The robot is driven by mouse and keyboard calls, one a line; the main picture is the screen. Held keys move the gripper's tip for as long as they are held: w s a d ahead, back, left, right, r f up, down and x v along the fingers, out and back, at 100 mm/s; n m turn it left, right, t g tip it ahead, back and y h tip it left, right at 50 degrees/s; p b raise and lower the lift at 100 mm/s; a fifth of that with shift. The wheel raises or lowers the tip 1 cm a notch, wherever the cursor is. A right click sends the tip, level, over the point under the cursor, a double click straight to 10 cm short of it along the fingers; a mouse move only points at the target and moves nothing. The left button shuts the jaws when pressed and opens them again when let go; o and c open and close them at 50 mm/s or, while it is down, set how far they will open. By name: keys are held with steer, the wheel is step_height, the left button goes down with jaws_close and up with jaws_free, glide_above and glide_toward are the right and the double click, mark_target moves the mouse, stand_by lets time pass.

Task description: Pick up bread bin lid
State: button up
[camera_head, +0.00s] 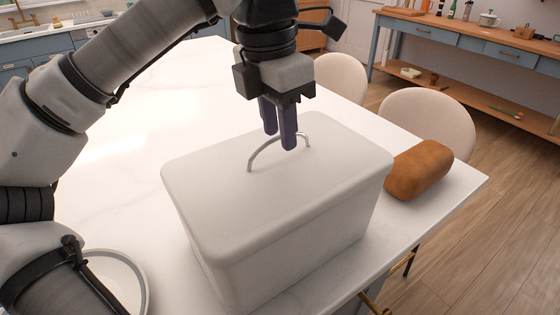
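The bread bin lid (220,187) is white with rounded edges and sits flat on the white bread bin (305,250). An arched metal handle (262,151) stands up from the middle of the lid. My gripper (280,141) points down over the lid at the handle, with its dark purple fingers near the top of the arch. One finger stands in front of part of the handle. The fingers look slightly apart, but I cannot tell whether the handle is between them or touched.
A brown loaf of bread (418,169) lies on the white table (110,210) right of the bin. A white round dish (137,268) is at the lower left, partly behind my arm. Two pale chairs (428,112) stand behind the table.

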jaws_close()
stand_by(1.4)
